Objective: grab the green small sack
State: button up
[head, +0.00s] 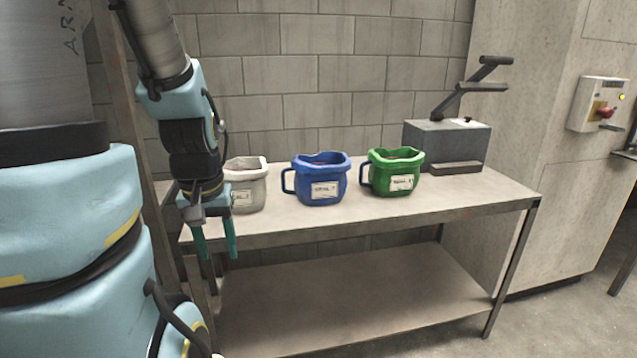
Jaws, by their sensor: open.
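The green small sack (392,173) stands upright on the table top, toward the right of the row. It has an open top, a loop handle on its left side and a white label on its front. My gripper (217,250) hangs at the left front of the table, fingers pointing down, open with nothing between them. It is well to the left of the green sack and apart from it.
A blue sack (320,180) stands left of the green one, and a white sack (246,186) stands left of that, partly behind my arm. A grey box device with a lever (447,142) sits right of the green sack. The table's front strip (400,212) is bare. A lower shelf (350,290) is empty.

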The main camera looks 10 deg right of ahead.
aim_at(395, 173)
jog(key=l+u, duration=0.15)
jog(key=u, duration=0.35)
jog(key=l+u, duration=0.2)
jog(key=u, duration=0.3)
jog(key=k+l+u, duration=0.1)
jog(key=u, duration=0.35)
jog(key=k+l+u, duration=0.35)
jog(key=l, duration=0.25)
jog(key=k+l+u, duration=0.35)
jog(key=k, duration=0.25)
jog(key=k+l+u, duration=0.35)
jog(key=k, duration=0.2)
jog(key=k+l, duration=0.2)
jog(key=k, duration=0.15)
jog(key=k+l, duration=0.15)
jog(key=k, duration=0.25)
jog(key=k+l, duration=0.2)
jog(key=k, duration=0.15)
